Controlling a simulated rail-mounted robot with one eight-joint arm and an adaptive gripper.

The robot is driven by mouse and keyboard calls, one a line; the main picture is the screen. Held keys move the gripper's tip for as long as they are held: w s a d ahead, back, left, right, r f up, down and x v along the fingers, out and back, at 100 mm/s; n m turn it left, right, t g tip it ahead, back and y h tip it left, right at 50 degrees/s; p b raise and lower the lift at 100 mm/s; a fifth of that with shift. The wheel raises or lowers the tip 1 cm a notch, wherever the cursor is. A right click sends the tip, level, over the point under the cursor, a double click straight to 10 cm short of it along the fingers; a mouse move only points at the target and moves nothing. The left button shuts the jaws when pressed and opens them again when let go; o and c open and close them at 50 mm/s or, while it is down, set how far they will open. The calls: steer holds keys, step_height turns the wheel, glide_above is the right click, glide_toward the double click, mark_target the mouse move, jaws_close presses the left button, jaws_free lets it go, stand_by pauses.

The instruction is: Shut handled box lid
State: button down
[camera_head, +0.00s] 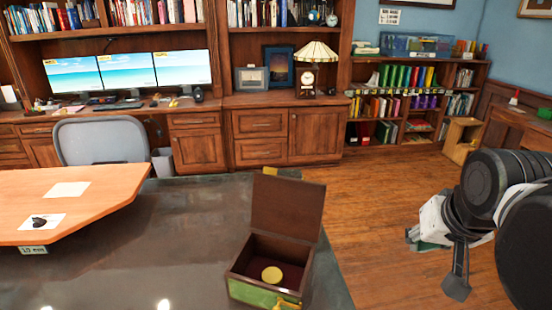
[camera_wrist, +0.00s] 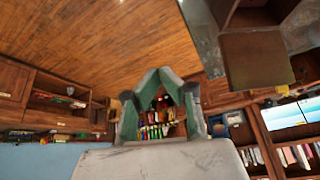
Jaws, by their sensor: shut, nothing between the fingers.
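A dark wooden box (camera_head: 238,268) with a green front stands near the right edge of the dark glossy table in the head view. Its lid (camera_head: 288,207) is open, standing about upright at the back. A round gold disc (camera_head: 272,274) lies on the dark red lining inside. A gold handle or clasp (camera_head: 288,304) shows at the front, partly cut off. My gripper (camera_head: 456,288) is shut and empty, right of the box and apart from it. In the wrist view its fingers (camera_wrist: 158,74) meet, and the open lid (camera_wrist: 257,61) shows at upper right.
The dark table (camera_head: 190,235) is mostly clear left of the box. A light wooden desk (camera_head: 105,190) with papers adjoins it. Open wood floor (camera_head: 380,220) lies between table and bookcases. A grey chair (camera_head: 100,140) stands behind the desk.

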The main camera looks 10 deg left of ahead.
steer(key=w+a+r+g+p, duration=0.2)
steer(key=w+a+r+p, duration=0.25)
steer(key=w+a, duration=0.65)
steer(key=w+a+r+g+p, duration=0.25)
steer(key=w+a+r, duration=0.35)
steer(key=w+a, duration=0.5)
steer(key=w+a+f+m+p, duration=0.1)
steer(key=w+a+f+p, duration=0.2)
steer(key=w+a, duration=0.55)
steer(key=s+a+f+p, duration=0.1)
steer(key=s+f, duration=0.3)
steer(key=f, duration=0.4)
steer(key=shift+s+a+f+g+p, duration=0.35)
steer(key=shift+s+a+f, duration=0.05)
steer(key=shift+a, duration=0.1)
steer(key=shift+s+h, duration=0.2)
steer(key=shift+h, duration=0.1)
